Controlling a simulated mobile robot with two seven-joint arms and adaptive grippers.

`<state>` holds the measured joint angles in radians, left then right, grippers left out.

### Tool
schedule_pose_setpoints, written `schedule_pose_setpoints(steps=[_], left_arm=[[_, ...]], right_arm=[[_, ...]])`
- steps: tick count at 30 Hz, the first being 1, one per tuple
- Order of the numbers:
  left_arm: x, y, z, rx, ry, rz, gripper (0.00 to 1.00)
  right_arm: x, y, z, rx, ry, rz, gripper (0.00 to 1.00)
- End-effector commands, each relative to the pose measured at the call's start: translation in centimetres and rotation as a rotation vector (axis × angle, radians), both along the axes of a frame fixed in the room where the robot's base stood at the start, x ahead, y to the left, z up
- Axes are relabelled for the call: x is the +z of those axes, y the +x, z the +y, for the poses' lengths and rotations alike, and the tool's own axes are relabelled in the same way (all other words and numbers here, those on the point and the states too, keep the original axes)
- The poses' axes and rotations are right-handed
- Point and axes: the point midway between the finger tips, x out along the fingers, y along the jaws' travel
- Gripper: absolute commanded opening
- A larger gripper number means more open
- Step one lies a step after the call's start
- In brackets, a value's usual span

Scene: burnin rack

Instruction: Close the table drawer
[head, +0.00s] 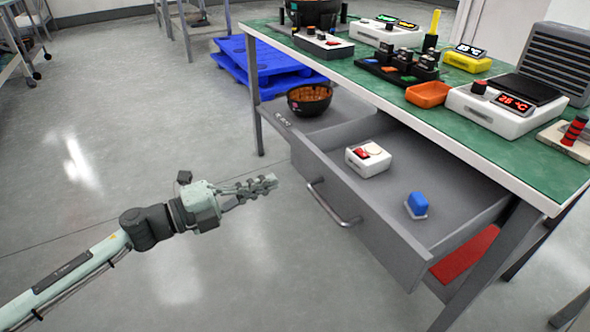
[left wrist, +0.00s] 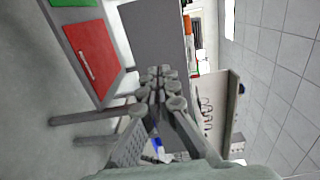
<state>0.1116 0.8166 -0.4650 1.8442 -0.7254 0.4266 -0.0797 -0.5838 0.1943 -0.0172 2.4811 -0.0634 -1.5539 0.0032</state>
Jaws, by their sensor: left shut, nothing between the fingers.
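The grey table drawer (head: 375,222) is pulled out from under the green-topped table (head: 385,84) in the head view. Its bar handle (head: 333,205) is on the front panel. Inside lie a white box with red and cream round parts (head: 368,160) and a blue item on a white base (head: 417,205). My left gripper (head: 272,183) is shut and empty, in the air to the left of the drawer front, apart from the handle. It also shows in the left wrist view (left wrist: 160,78). My right gripper is not in view.
A dark bowl (head: 310,98) stands on a grey surface beside the drawer. Blue pallets (head: 262,62) lie behind the table. A red panel (head: 465,254) is below the drawer. Devices and an orange tray (head: 428,94) stand on the tabletop.

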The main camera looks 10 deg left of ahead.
Motion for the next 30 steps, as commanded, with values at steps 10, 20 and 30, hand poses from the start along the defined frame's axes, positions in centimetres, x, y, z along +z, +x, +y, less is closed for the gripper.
schedule_pose_setpoints(steps=[10, 20, 30], left_arm=[[0.2, 3.7, -5.2, -0.003, -0.001, -0.002, 0.00], [0.0, 4.4, -6.3, -0.003, 0.001, 0.000, 0.00], [0.1, 4.5, -6.4, -0.003, 0.001, -0.002, 0.00]], right_arm=[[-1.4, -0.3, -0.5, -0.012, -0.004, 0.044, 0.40], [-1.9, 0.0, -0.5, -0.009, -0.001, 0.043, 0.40], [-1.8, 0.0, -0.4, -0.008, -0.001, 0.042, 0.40]])
